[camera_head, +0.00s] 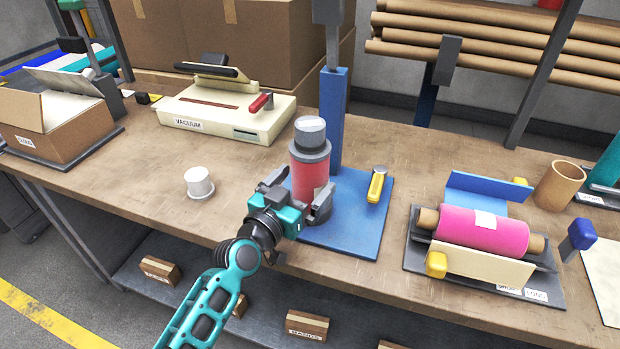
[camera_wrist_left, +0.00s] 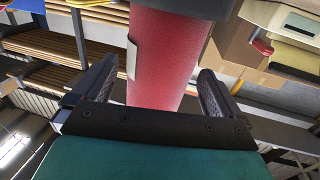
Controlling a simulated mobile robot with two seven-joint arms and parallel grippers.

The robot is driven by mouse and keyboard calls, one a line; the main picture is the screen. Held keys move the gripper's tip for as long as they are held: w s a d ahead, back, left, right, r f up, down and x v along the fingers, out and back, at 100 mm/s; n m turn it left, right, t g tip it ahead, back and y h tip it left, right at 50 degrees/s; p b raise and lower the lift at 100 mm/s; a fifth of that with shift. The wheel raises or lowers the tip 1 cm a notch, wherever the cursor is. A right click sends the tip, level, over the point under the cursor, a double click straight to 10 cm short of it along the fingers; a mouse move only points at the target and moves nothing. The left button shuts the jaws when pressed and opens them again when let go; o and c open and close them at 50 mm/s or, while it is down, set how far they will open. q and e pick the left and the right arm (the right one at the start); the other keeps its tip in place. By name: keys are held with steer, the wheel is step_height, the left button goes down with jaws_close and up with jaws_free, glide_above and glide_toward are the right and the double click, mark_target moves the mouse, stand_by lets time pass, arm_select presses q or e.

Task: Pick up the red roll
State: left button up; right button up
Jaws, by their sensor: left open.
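The red roll (camera_head: 309,178) stands upright on a blue base plate (camera_head: 350,222) at the middle of the bench. A dark collar and a grey cap cover its top. My left gripper (camera_head: 306,203) is at the lower part of the roll, with its fingers to either side. In the left wrist view the red roll (camera_wrist_left: 166,50) runs up between the two open fingers of my left gripper (camera_wrist_left: 162,95), with visible gaps on both sides. A pale label edge shows on the roll's left side. My right gripper is not in view.
A blue post (camera_head: 333,120) rises right behind the roll. A yellow-handled tool (camera_head: 376,186) lies on the plate's right side. A pink roll (camera_head: 482,230) rests in a cradle to the right. A white spool (camera_head: 199,182) and a vacuum machine (camera_head: 225,110) stand left.

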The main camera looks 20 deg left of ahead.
arm_select(q)
steer(key=shift+x, duration=1.5)
steer(key=shift+c, duration=0.2)
steer(key=c, duration=1)
steer(key=shift+r, duration=0.1)
steer(key=shift+c, duration=0.4)
steer(key=shift+r, duration=0.1)
